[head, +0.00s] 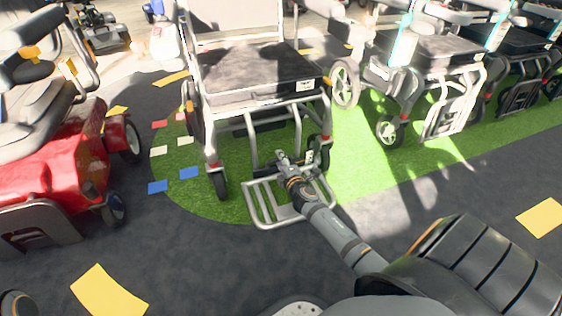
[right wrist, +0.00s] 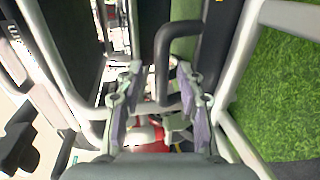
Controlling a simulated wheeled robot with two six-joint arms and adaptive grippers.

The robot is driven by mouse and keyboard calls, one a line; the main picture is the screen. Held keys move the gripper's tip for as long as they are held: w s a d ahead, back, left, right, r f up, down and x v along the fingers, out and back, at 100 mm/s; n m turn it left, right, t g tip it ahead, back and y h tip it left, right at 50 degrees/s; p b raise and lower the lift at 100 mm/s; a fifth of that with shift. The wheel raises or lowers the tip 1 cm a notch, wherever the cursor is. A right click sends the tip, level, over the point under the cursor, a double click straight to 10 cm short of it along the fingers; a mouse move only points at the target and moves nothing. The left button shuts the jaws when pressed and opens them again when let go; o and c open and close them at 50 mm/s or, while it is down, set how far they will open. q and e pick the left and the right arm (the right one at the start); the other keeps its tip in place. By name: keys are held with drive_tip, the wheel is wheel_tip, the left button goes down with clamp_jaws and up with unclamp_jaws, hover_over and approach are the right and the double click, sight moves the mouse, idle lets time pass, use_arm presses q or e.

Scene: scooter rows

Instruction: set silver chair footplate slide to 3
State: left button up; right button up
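The silver chair (head: 258,75) stands in the middle of the head view, with a dark seat and silver tube frame. Its silver footplate (head: 263,223) sticks out low at the front, over the edge of the green patch. My right gripper (head: 283,157) is at the rear of the footplate, below the seat. In the right wrist view my right gripper (right wrist: 159,72) has its two fingers apart. A black loop handle (right wrist: 162,62) shows ahead between them; I cannot tell whether they touch it. No slide marks are readable. My left gripper is not in view.
A red scooter (head: 60,165) stands close at the left. Another wheeled chair (head: 435,50) stands to the right, with more behind it. Grey floor with yellow patches (head: 108,290) is open in front. Chair tubes (right wrist: 235,75) run close beside my right gripper.

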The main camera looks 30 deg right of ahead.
drive_tip(key=v, duration=1.2)
